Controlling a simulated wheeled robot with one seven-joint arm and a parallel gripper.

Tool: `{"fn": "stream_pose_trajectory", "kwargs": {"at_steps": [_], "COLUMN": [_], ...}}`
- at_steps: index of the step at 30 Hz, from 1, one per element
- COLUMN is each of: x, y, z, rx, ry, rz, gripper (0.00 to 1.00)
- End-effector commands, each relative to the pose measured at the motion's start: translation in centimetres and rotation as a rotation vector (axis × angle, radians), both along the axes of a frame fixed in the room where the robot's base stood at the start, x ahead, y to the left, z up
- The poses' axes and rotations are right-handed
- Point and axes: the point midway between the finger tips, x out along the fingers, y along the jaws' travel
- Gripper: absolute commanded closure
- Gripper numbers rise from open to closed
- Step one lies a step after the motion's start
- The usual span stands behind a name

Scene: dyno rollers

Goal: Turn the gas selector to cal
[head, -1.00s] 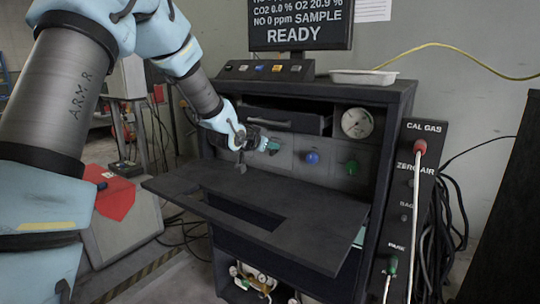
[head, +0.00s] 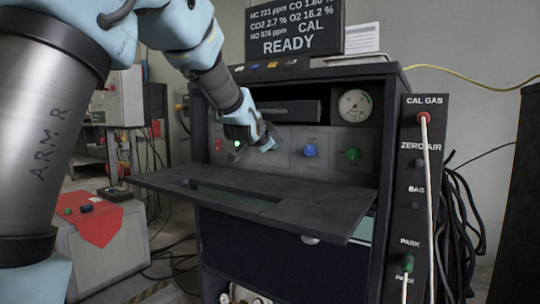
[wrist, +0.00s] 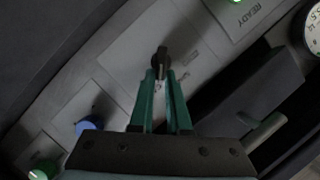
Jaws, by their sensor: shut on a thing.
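My gripper (wrist: 163,98) has its two green fingers shut on a black selector knob (wrist: 160,62) on the grey panel (wrist: 196,62), seen in the wrist view. The knob's pointer and the labels around it are too small and dark to read. In the head view my gripper (head: 272,141) is at the panel and hides the knob. The screen (head: 295,27) on top of the cabinet reads CAL and READY, with CO2 2.7 % and O2 16.2 %.
A blue knob (head: 310,151) and a green knob (head: 353,154) sit right of my gripper. A round gauge (head: 355,106) is above them. A dark fold-out shelf (head: 330,216) juts out below the panel. A port post (head: 417,180) with a red-tipped probe stands at the right.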

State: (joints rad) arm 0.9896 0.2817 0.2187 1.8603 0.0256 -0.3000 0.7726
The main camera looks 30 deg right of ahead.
Motion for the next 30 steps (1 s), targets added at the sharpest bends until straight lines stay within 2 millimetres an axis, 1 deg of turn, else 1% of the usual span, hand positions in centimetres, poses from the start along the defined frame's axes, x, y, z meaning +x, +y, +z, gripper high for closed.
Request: {"fn": "stream_pose_trajectory", "kwargs": {"at_steps": [1,7,21,22,27,30], "x": [-0.1,-0.09,-0.03,-0.03,-0.07,-0.09], "y": [-0.21,-0.16,-0.12,-0.12,-0.14,-0.13], "z": [-0.27,-0.14,0.0,0.0,-0.07,-0.12], "rx": [0.005,0.027,0.033,0.033,0.033,0.034], "ry": [-0.016,-0.054,-0.064,-0.064,-0.064,-0.063], "rz": [-0.003,-0.001,0.0,0.0,-0.001,-0.001], "gripper": [1.0,1.0,1.0,0.84,0.65,0.55]}}
